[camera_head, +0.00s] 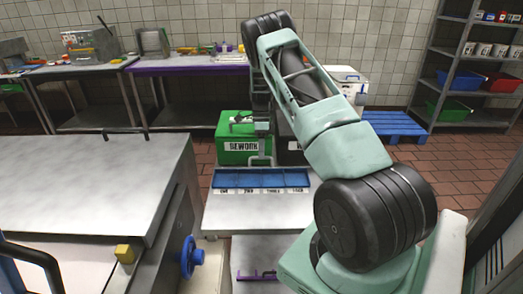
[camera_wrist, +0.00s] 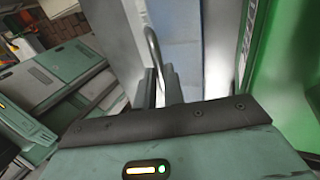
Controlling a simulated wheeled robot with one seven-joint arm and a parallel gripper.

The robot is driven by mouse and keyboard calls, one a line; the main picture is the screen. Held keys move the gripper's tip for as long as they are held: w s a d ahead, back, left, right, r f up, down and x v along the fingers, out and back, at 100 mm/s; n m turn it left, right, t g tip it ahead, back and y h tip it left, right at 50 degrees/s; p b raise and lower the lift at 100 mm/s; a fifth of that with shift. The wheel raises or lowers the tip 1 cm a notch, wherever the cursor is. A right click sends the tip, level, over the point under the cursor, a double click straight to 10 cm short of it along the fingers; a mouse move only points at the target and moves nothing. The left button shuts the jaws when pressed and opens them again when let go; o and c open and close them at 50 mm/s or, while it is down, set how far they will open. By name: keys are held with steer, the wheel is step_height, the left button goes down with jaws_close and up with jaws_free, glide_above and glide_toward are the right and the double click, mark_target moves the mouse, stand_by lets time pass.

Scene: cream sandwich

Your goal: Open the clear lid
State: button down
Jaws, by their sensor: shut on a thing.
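My gripper (camera_head: 262,128) hangs above the back edge of a blue tray (camera_head: 262,178) with a row of labelled sections. In the wrist view its dark fingers (camera_wrist: 160,86) are shut on a thin grey metal handle (camera_wrist: 152,44), a bent bar that rises between them. The handle also shows below my gripper in the head view (camera_head: 262,158). I cannot make out the clear lid's own surface or edges, nor tell whether it is raised. A pale bluish surface (camera_wrist: 177,25) lies beyond the fingers in the wrist view.
A green bin (camera_head: 238,151) marked REWORK stands close behind the tray; its green side (camera_wrist: 295,75) fills the right of the wrist view. A grey metal counter (camera_head: 80,180) is on the left. A blue pallet (camera_head: 395,125) lies on the floor at the back right.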

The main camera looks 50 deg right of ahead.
stand_by(0.4)
steer(key=c, duration=1.5)
jaws_free()
steer(key=shift+w+r, duration=0.1)
steer(key=b+v, duration=0.2)
steer(key=v, duration=1.5)
steer(key=shift+d, duration=0.15)
steer(key=shift+w, duration=0.1)
